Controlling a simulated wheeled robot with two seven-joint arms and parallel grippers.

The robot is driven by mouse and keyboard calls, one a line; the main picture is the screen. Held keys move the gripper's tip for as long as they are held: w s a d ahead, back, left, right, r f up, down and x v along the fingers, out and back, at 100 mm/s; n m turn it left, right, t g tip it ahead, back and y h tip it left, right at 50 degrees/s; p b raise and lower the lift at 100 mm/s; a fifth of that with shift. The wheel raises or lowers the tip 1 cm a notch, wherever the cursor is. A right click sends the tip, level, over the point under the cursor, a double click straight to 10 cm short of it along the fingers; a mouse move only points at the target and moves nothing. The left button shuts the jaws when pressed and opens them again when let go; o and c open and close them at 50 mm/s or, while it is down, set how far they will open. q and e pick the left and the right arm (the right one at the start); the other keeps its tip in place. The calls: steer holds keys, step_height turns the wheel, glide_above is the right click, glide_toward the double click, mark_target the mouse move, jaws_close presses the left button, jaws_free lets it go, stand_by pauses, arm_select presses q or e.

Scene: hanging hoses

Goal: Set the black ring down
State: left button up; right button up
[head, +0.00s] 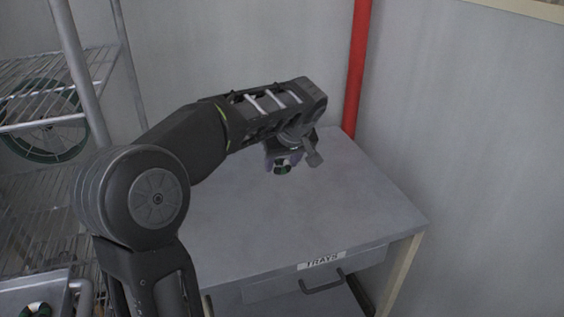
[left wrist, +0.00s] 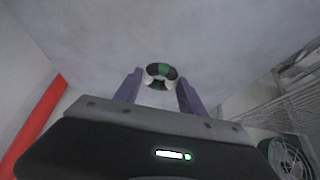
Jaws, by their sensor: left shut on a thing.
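The black ring, with green patches (left wrist: 160,69), is between the two purple fingers of my left gripper (left wrist: 161,80) in the left wrist view. The gripper is shut on it. In the head view my left gripper (head: 285,158) hangs at the end of my arm over the back part of the grey table (head: 250,225). The ring (head: 282,169) shows just below the fingers, partly hidden. I cannot tell whether it touches the tabletop. My right gripper is in neither view.
The tabletop around the gripper is bare. A red pipe (head: 357,70) rises behind the table's back corner. A wire rack (head: 50,125) with a green-rimmed wheel stands at the left. Another dark ring (head: 37,309) lies at the lower left. A drawer labelled TRAYS (head: 322,260) is in front.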

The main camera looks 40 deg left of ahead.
arm_select(q)
steer(key=d+f+m, duration=0.1)
steer(key=d+m, duration=0.1)
steer(key=d, duration=0.1)
steer(key=w+d+f+m+t+h+p, duration=0.1)
steer(key=d+f+m, duration=0.1)
steer(key=d, duration=0.2)
steer(key=d+f+m+h, duration=0.1)
steer(key=d+f, duration=0.1)
steer(key=d, duration=0.2)
steer(key=shift+w+d+m+t+p, duration=0.25)
steer(key=shift+w+m+t+p, duration=0.05)
steer(key=shift+w+m+t, duration=0.1)
steer(key=d+f+m+h, duration=0.1)
steer(key=d, duration=0.2)
steer(key=s+d+f+m+h, duration=0.1)
steer(key=d+m, duration=0.1)
steer(key=d, duration=0.2)
steer(key=d+f+m+p, duration=0.1)
steer(key=d+m, duration=0.1)
steer(key=d, duration=0.1)
steer(key=shift+s+d+f+t+h, duration=0.3)
steer(key=shift+s+f+t+h, duration=0.05)
steer(key=shift+t+h, duration=0.05)
steer(key=shift+s+d+f, duration=0.1)
steer(key=shift+d+f, duration=0.05)
steer(key=shift+d, duration=0.1)
